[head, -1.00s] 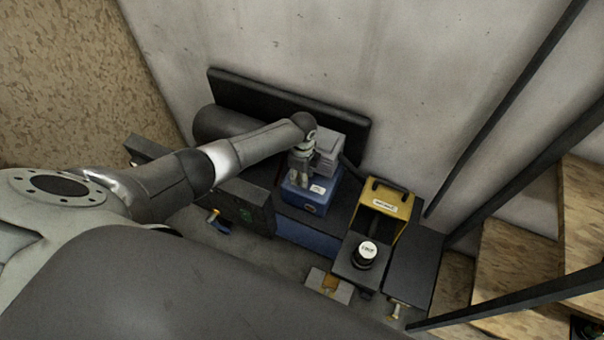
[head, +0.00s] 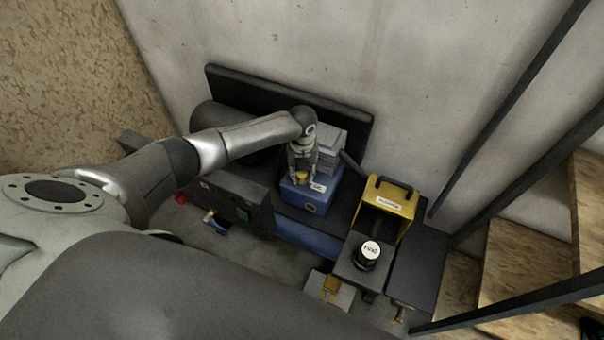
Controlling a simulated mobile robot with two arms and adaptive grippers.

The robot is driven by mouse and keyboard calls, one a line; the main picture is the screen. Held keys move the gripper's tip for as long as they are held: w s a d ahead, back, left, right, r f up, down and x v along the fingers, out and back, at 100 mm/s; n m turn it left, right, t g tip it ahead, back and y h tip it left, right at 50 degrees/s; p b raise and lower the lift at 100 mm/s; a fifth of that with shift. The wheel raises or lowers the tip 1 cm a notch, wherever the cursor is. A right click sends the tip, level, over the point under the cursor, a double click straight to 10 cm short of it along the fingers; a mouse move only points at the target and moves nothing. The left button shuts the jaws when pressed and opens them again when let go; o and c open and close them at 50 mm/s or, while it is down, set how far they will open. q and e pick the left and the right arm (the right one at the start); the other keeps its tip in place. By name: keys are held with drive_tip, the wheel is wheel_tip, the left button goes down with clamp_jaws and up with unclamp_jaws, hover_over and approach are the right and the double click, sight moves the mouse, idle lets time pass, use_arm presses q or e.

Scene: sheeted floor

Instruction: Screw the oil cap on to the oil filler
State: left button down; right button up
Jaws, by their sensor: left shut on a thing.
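My left gripper (head: 302,174) points down over the blue engine block (head: 312,200) and is shut on a small yellow-brown piece, which looks like the oil cap (head: 302,177). The cap is at or just above the block's top, beside a white label; I cannot tell whether it touches. The oil filler is not distinguishable and may be hidden under the cap and fingers. My right gripper is not in view.
A grey ribbed part (head: 330,150) stands close behind the gripper. To the right are a yellow box (head: 388,205) with a black handle and a black cylinder with a white top (head: 371,250). A dark box (head: 235,200) sits to the left. Stair rails stand at far right.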

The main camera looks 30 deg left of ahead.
use_arm(q)
drive_tip(key=m+b, duration=0.1)
drive_tip(key=m, duration=0.4)
drive_tip(key=shift+f+b, duration=0.1)
drive_tip(key=shift+b, duration=0.25)
drive_tip(key=shift+m, duration=1.1)
drive_tip(key=c, duration=1)
unclamp_jaws()
drive_tip(key=shift+c, duration=0.2)
drive_tip(key=shift+c, duration=0.7)
